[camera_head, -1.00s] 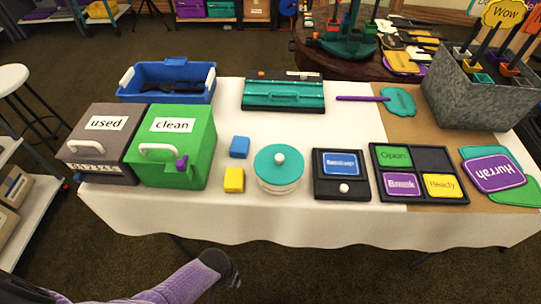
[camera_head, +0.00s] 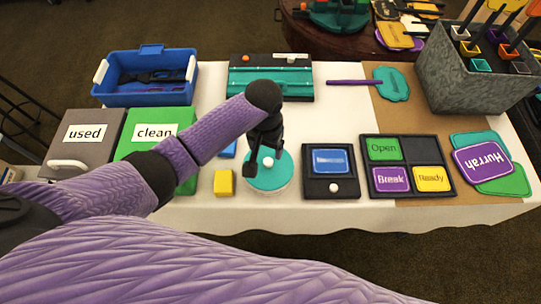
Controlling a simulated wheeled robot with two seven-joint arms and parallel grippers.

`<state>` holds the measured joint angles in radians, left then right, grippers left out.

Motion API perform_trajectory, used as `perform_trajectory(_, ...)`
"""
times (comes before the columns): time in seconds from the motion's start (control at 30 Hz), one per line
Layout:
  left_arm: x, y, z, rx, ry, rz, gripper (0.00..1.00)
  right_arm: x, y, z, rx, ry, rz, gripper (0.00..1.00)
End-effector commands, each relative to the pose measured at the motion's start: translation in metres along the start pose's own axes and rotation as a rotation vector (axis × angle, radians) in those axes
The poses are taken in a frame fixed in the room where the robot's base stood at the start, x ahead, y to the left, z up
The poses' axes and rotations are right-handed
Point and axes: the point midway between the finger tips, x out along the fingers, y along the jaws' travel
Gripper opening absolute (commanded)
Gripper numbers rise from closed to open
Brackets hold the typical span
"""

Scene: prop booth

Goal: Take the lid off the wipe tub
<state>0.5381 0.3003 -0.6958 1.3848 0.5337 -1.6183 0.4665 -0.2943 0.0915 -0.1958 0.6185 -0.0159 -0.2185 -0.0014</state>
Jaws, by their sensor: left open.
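The wipe tub (camera_head: 271,193) is a short white round tub near the front edge of the table. Its teal lid (camera_head: 268,182) with a white knob (camera_head: 268,162) sits on top. My left gripper (camera_head: 265,165) is over the lid, open, with its dark fingers pointing down around or close to the knob. I cannot tell whether a finger touches it. My right gripper is not in view.
A yellow block (camera_head: 223,183) and a partly hidden blue block (camera_head: 229,150) stand left of the tub. A black holder with a blue card (camera_head: 330,187) is close on the right. The green "clean" box (camera_head: 143,131) is partly behind my arm.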

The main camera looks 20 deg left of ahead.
Motion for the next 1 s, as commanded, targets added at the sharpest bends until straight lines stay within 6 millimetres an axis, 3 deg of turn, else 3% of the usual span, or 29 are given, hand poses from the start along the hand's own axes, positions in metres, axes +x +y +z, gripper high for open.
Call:
perform_trajectory(0.3, 0.063, 0.005, -0.003, 0.0, -0.003, 0.0, 0.77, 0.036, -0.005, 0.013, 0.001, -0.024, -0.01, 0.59)
perform_trajectory(0.6, 0.066, 0.005, -0.003, 0.0, 0.002, 0.0, 0.75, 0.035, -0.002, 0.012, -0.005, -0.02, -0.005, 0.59)
perform_trajectory(0.93, 0.066, 0.004, -0.003, 0.0, 0.002, 0.0, 0.05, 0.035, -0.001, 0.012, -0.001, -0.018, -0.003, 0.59)
perform_trajectory(1.0, 0.066, 0.004, -0.003, 0.0, 0.002, 0.0, 0.0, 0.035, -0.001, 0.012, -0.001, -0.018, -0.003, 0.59)
